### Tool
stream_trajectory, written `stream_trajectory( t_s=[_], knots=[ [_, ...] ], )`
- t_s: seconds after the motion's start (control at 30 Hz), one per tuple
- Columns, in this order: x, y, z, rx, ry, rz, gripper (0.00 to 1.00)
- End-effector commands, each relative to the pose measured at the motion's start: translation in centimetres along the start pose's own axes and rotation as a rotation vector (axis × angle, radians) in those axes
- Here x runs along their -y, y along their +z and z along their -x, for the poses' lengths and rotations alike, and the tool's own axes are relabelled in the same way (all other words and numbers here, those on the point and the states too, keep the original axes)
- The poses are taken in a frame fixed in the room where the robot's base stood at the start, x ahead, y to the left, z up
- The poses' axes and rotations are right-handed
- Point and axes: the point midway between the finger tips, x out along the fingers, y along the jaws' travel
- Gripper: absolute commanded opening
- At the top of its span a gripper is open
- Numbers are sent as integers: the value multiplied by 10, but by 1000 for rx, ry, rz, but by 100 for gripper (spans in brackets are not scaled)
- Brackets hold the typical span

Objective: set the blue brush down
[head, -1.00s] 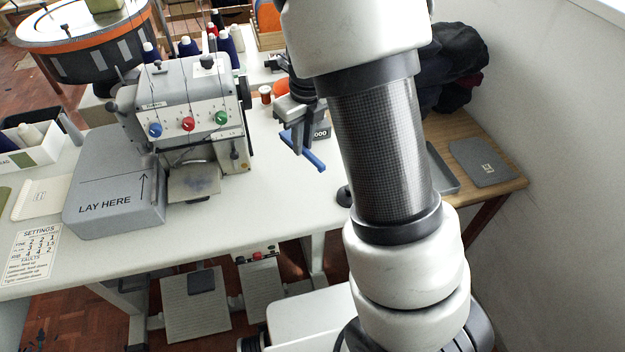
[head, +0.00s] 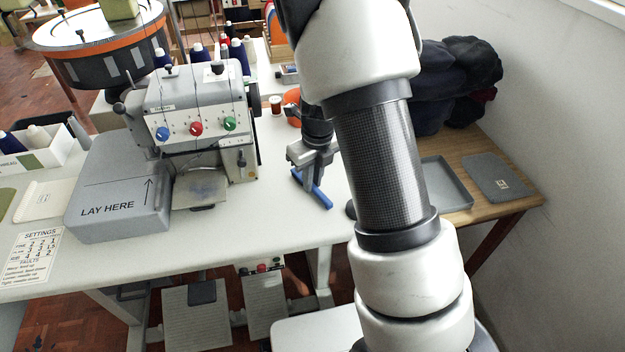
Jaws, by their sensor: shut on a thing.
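The blue brush (head: 312,190) is a slim blue bar, seen low over the white table (head: 275,218) to the right of the sewing machine. My gripper (head: 309,178) points down and is shut on the brush near its middle. The brush slants from upper left to lower right. I cannot tell whether it touches the table top. The bristles cannot be made out.
A grey tray (head: 445,182) and a dark mat (head: 499,176) lie on the wooden side table at right. White table front is clear.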

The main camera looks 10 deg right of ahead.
Motion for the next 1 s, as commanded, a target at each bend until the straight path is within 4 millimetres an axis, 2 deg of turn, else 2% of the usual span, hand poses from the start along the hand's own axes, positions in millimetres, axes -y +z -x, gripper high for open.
stream_trajectory(
  t_s=[0.07, 0.1, 0.17, 0.2, 0.47, 0.57, 0.67, 1.0],
  knots=[
    [0, 0, -3, -1, 0, 0, 0],
    [0, 0, -2, 0, 0, 0, 20],
    [0, 0, -2, 0, 0, 0, 30],
    [0, 0, -2, 0, 0, 0, 32],
    [0, 0, -1, 0, 0, 0, 32],
    [0, 1, 5, 1, 0, 1, 32],
    [0, 1, 20, 3, -1, 1, 32],
    [0, 2, 93, 3, 0, 2, 32]
  ],
)
